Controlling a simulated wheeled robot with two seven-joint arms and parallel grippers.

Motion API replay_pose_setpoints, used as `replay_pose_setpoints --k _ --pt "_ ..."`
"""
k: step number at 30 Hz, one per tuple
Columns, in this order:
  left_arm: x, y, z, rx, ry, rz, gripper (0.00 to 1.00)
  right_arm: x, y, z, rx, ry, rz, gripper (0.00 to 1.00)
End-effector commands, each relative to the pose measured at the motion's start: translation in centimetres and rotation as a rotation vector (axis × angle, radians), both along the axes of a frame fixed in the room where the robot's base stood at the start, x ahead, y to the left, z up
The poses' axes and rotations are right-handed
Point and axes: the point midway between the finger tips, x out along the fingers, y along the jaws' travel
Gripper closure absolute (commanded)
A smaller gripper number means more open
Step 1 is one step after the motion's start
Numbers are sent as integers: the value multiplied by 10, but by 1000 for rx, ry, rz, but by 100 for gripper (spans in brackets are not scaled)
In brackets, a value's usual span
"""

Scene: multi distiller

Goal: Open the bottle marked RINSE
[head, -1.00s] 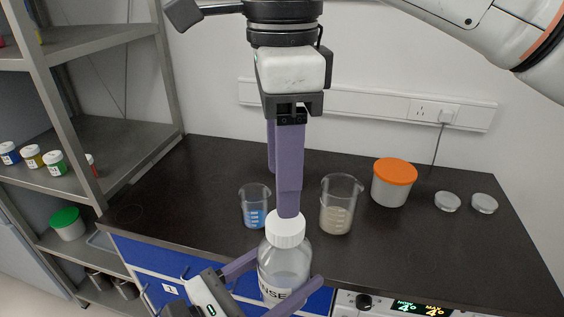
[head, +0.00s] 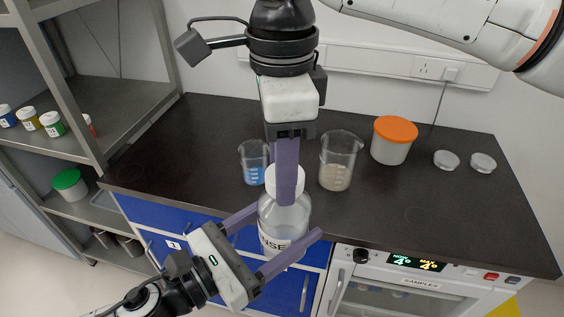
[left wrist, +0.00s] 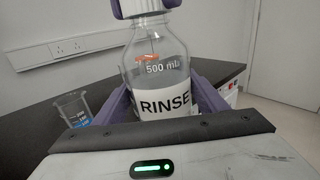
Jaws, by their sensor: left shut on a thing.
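The clear bottle marked RINSE (head: 284,219) stands upright in front of the counter, its label also readable in the left wrist view (left wrist: 163,104). My left gripper (head: 272,238) is shut on the bottle's body, one finger on each side. The white cap (head: 271,184) sits on the bottle's neck; its lower part shows in the left wrist view (left wrist: 150,8). My right gripper (head: 287,190) points straight down at the cap, one finger in front of it. The left wrist view shows purple fingertips at both sides of the cap; whether they press on it is unclear.
Behind the bottle on the dark counter (head: 430,215) stand a beaker with blue liquid (head: 254,165), a beaker with beige contents (head: 336,175), an orange-lidded tub (head: 391,142) and two small dishes (head: 446,160). A metal shelf (head: 75,150) stands left.

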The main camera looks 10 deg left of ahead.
Motion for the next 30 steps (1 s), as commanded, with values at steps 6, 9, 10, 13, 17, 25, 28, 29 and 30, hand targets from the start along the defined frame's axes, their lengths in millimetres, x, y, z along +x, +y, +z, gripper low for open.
replay_pose_setpoints --k 6,9,10,13,17,25,28,29,30 --pt "0 0 3 -2 -6 -2 97 0 0 1 0 0 0 87" --pt "0 -1 3 -2 -6 -2 97 0 0 0 1 0 14 87" --pt "0 -1 3 -2 -6 -2 97 0 0 0 1 0 31 87" --pt "0 -1 3 -2 -6 -2 97 -1 0 0 2 3 160 87" --pt "0 -1 3 -2 -6 -2 97 -2 0 0 4 4 451 87" --pt "0 -1 3 -2 -6 -2 97 -3 -3 1 5 2 1085 87" --pt "0 -1 3 -2 -6 -2 97 -3 -4 1 5 1 1315 88" --pt "0 -1 3 -2 -6 -3 97 -3 -4 1 5 1 1384 88" --pt "0 -1 3 -2 -6 -3 97 -2 -5 1 5 1 1476 88"
